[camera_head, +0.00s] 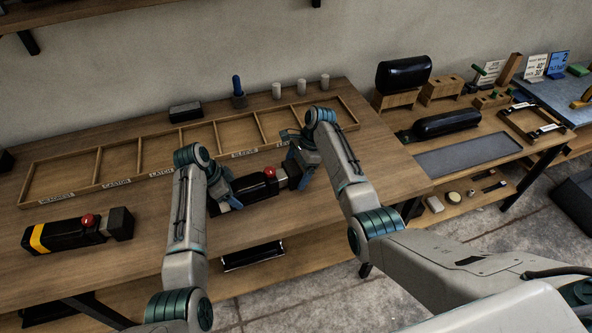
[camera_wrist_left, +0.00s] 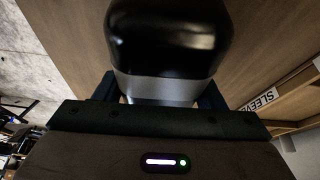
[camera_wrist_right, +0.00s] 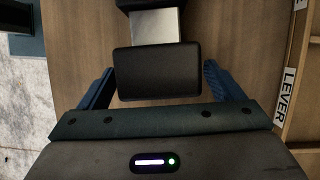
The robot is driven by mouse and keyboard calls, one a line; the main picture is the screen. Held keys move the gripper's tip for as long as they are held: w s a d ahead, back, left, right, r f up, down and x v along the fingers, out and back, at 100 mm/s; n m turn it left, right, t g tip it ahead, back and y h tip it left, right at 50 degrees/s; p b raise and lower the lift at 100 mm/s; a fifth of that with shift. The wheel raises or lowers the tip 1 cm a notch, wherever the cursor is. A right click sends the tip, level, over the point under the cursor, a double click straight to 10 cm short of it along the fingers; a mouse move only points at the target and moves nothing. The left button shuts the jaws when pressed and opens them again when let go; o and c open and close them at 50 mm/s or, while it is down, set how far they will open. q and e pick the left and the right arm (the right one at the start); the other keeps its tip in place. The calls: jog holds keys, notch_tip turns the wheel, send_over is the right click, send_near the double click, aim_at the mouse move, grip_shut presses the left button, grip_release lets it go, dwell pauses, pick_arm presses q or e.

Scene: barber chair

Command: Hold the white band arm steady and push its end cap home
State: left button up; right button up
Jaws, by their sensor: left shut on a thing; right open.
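The white band arm (camera_head: 255,187) is a black padded arm with a red knob (camera_head: 270,172), lying on the bench. My left gripper (camera_head: 228,192) is shut on its left end; in the left wrist view the pale band (camera_wrist_left: 165,88) sits between the jaws. The black end cap (camera_head: 294,170) is at the arm's right end. In the right wrist view the cap (camera_wrist_right: 158,73) lies between the open fingers of my right gripper (camera_wrist_right: 158,90), apart from both. A silver piece (camera_wrist_right: 155,26) shows between the cap and the dark arm body.
A yellow-banded black arm (camera_head: 75,232) lies at the bench's left. A divided wooden tray (camera_head: 87,190) with labels runs behind. A blue-handled tool (camera_head: 238,92) and several pale cylinders (camera_head: 301,87) stand at the back.

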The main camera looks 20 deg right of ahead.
aim_at(288, 168)
jog(key=shift+c, duration=0.2)
jog(key=c, duration=1.4)
jog(key=shift+o, duration=0.2)
jog(key=shift+s+a, duration=0.15)
jog(key=shift+a, duration=0.8)
jog(key=shift+s+a, duration=0.15)
jog(key=shift+a, duration=0.75)
pick_arm(q)
jog(key=shift+d, duration=0.1)
pick_arm(e)
jog(key=o, duration=1.4)
jog(key=shift+d, duration=0.1)
jog(key=v, duration=1.2)
